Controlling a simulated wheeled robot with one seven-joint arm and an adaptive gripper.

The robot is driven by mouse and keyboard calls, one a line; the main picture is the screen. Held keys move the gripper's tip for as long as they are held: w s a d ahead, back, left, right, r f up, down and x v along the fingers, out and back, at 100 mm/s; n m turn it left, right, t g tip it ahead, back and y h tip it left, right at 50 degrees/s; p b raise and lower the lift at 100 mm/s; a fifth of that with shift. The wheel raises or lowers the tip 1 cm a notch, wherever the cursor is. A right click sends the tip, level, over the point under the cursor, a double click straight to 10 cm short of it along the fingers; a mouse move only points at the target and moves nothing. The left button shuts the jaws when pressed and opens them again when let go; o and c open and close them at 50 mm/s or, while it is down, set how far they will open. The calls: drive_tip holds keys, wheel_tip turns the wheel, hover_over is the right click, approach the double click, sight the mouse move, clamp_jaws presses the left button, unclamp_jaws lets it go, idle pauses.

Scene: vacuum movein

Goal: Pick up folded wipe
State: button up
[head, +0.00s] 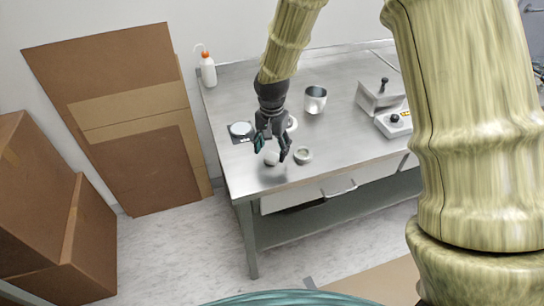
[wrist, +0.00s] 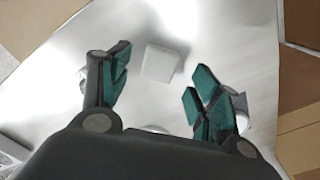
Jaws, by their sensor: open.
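The folded wipe (wrist: 160,63) is a small whitish square lying on the steel bench top, seen in the wrist view just beyond and between my fingertips. In the head view a pale bit of the wipe (head: 271,158) shows between the fingers, mostly hidden by them. My gripper (head: 271,150) points down above the bench near its front left corner. In the wrist view my gripper (wrist: 158,82) is open, its teal pads on either side of the wipe's line, with nothing between them.
A small round dish (head: 303,156) stands close right of my gripper. A scale (head: 241,130) sits to its left, a metal cup (head: 315,100) behind. A wash bottle (head: 208,70) and a grey device (head: 394,122) are farther off. The bench's front edge is close.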

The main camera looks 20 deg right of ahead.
drive_tip(key=shift+f, duration=1.35)
drive_tip(key=shift+s, duration=0.1)
drive_tip(key=c, duration=0.9)
drive_tip(key=shift+r, duration=0.15)
drive_tip(key=shift+r+b, duration=0.4)
drive_tip(key=shift+r, duration=0.95)
drive_tip(key=shift+s+r, duration=0.2)
drive_tip(key=shift+r, duration=0.1)
drive_tip(key=s+b, duration=0.1)
drive_tip(key=s, duration=0.4)
drive_tip(key=s+r+b, duration=0.1)
drive_tip(key=s, duration=0.4)
drive_tip(key=s+d+b, duration=0.1)
drive_tip(key=s, duration=0.4)
drive_tip(key=shift+s+r, duration=0.25)
drive_tip(key=shift+o, duration=0.5)
